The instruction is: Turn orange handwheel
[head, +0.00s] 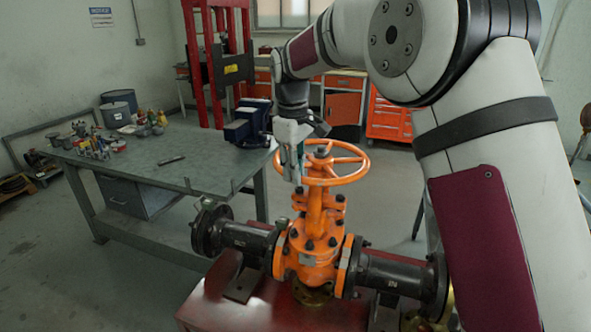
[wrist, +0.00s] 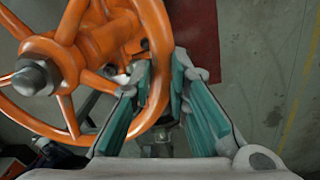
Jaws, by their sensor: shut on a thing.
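The orange handwheel (head: 348,178) sits level on top of the orange gate valve (head: 312,250) in the head view. In the wrist view the handwheel (wrist: 68,60) fills the upper left, with its hub nut (wrist: 36,77) at the left. My gripper (head: 292,160) is at the left side of the rim in the head view. In the wrist view my gripper (wrist: 160,85) has its teal-padded fingers on either side of the rim, shut on it. The exact contact at the fingertips is partly hidden.
The valve's black flanged pipes (head: 245,238) rest on a red stand (head: 265,305). A grey workbench (head: 170,175) with a blue vise (head: 248,122) and small items stands behind at the left. Orange tool cabinets (head: 390,118) stand at the back.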

